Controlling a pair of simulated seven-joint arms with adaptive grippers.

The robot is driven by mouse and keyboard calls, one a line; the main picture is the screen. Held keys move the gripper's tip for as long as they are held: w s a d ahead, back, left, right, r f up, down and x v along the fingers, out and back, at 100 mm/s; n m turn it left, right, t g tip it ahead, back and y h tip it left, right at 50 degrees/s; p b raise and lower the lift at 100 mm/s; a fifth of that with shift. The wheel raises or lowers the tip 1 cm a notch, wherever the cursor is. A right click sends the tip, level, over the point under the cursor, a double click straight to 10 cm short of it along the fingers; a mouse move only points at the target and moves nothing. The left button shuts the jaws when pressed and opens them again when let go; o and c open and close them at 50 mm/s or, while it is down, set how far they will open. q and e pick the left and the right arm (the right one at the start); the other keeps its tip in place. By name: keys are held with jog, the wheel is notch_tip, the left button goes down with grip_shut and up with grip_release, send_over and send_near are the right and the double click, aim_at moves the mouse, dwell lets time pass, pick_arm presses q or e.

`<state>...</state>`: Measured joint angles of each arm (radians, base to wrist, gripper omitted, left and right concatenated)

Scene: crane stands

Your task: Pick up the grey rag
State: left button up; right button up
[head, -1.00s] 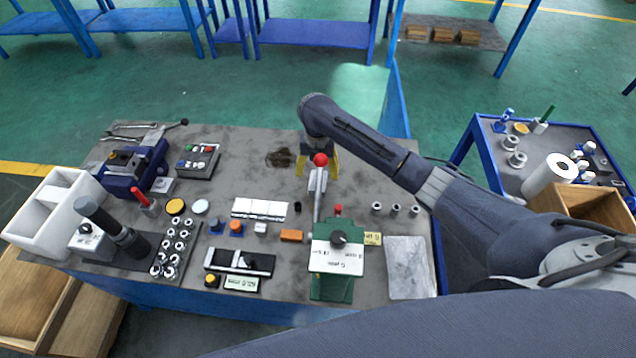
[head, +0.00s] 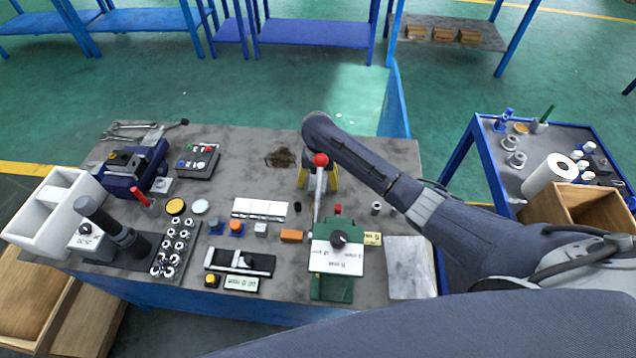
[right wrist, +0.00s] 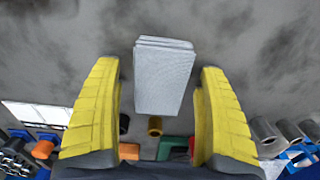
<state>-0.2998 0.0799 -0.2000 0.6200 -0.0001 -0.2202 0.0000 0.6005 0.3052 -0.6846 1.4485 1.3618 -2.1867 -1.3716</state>
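The grey rag (right wrist: 163,75) looks like a flat, folded light-grey pad lying on the dark tabletop in the right wrist view. My right gripper (right wrist: 160,82) is open, with one yellow finger on each side of the rag and a clear gap at both sides. No contact shows. In the head view my right gripper (head: 317,176) is over the table's middle, behind the red-knobbed lever of the green press (head: 332,285). There the lever and fingers partly cover the rag's place, and I cannot outline it clearly. My left gripper is not in view.
The press's red knob (head: 320,160) stands close in front of my right gripper in the head view. Metal rings (right wrist: 265,130), an orange block (head: 292,236) and white plates (head: 259,209) lie nearer me. A pale sheet (head: 410,268) lies right of the press. The table's far middle is mostly bare.

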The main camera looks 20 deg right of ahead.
jog(key=c, duration=1.2)
jog(key=shift+r, duration=0.2)
notch_tip(320, 180, up, 20)
jog(key=shift+f, duration=0.2)
jog(key=o, duration=0.5)
jog(key=shift+c, duration=0.2)
jog(key=c, duration=0.4)
